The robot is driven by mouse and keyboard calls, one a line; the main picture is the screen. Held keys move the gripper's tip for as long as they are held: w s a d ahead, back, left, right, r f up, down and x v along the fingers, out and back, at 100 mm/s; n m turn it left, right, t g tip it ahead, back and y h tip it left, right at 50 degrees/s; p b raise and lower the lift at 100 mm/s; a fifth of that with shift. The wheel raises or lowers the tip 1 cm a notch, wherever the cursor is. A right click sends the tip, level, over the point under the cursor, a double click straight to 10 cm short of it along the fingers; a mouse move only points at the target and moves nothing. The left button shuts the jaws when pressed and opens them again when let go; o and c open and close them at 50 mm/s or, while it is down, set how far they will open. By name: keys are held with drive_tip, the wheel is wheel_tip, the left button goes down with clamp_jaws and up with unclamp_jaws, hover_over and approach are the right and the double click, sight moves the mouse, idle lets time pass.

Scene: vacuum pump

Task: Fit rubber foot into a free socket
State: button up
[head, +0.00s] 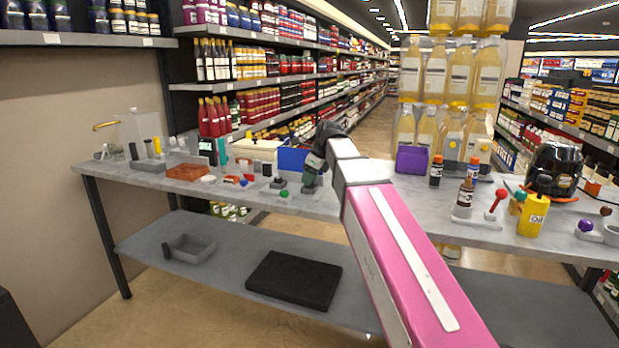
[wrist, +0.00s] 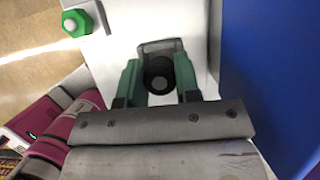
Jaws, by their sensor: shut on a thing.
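My gripper (wrist: 158,76) has green fingers, shut on a dark round piece that looks like the rubber foot (wrist: 158,84). The foot sits between the fingertips, with a grey rounded-square outline just beyond it. Below it in the wrist view is a white surface (wrist: 122,30). I cannot tell whether the foot touches this surface or is in a socket; the foot and fingers hide that spot. In the head view my gripper (head: 311,178) is low over the table, left of the arm, beside a blue box. The foot cannot be made out there.
The blue box (head: 293,159) stands close behind my gripper; a blue wall (wrist: 268,75) fills the wrist view's right. A green knob (head: 284,193) is left of the gripper. Several small parts crowd the table's left. A purple box (head: 411,159) and bottles stand right.

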drive_tip(key=shift+f, duration=0.5)
drive_tip(key=o, duration=0.9)
drive_tip(key=shift+s+f, duration=0.1)
drive_tip(key=shift+s, duration=0.15)
drive_tip(key=shift+r, duration=0.35)
drive_tip(key=v, duration=1.2)
drive_tip(key=shift+w+r, duration=0.25)
drive_tip(key=shift+r, duration=0.1)
drive_tip(key=shift+s, duration=0.1)
